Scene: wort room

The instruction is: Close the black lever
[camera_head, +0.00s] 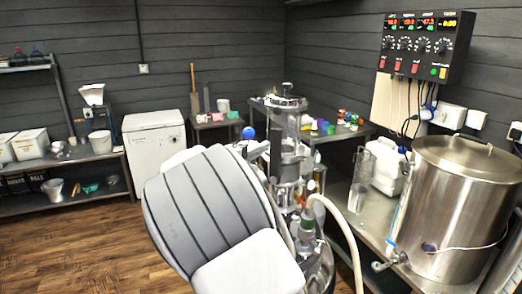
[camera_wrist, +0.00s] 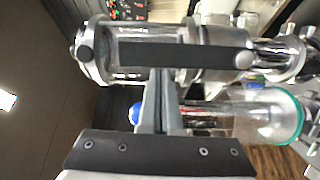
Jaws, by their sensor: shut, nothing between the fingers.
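A clear cylinder apparatus with metal ends (camera_head: 287,135) stands in the middle of the head view, partly behind my arm. In the wrist view this apparatus (camera_wrist: 88,48) lies sideways across the picture. A flat black bar (camera_wrist: 185,55) runs along its cylinder there; I cannot tell for sure that it is the black lever. My gripper (camera_wrist: 160,74) is shut and empty, with its fingertips at the bar's near edge. I cannot tell whether they touch it. In the head view my arm hides the gripper.
A blue ball (camera_head: 248,132) shows beside the apparatus. A steel kettle (camera_head: 463,190), a white jug (camera_head: 388,168) and a clear pitcher (camera_head: 360,180) stand on the right bench. A pale hose (camera_head: 340,225) curves in front. Wooden floor (camera_head: 90,245) is clear at left.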

